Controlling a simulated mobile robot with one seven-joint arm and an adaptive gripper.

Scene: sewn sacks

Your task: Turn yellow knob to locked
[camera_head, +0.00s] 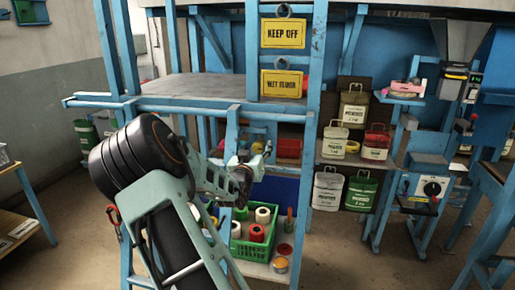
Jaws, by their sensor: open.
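My gripper (249,164) is at the end of my pale green arm, near the middle of the view, in front of the blue rack's lower shelves. It is open and nothing shows between its fingers. A machine at the right carries a pale plate with a dark round dial (432,188). A grey box with a yellow band (455,74) is mounted higher up there. I cannot make out for sure which part is the yellow knob, or its setting. My gripper is well to the left of both and apart from them.
A blue rack (316,90) bears yellow signs (283,33). A green crate (238,247) of spools stands low. A wooden table (15,225) is at left. Some floor (345,255) is clear.

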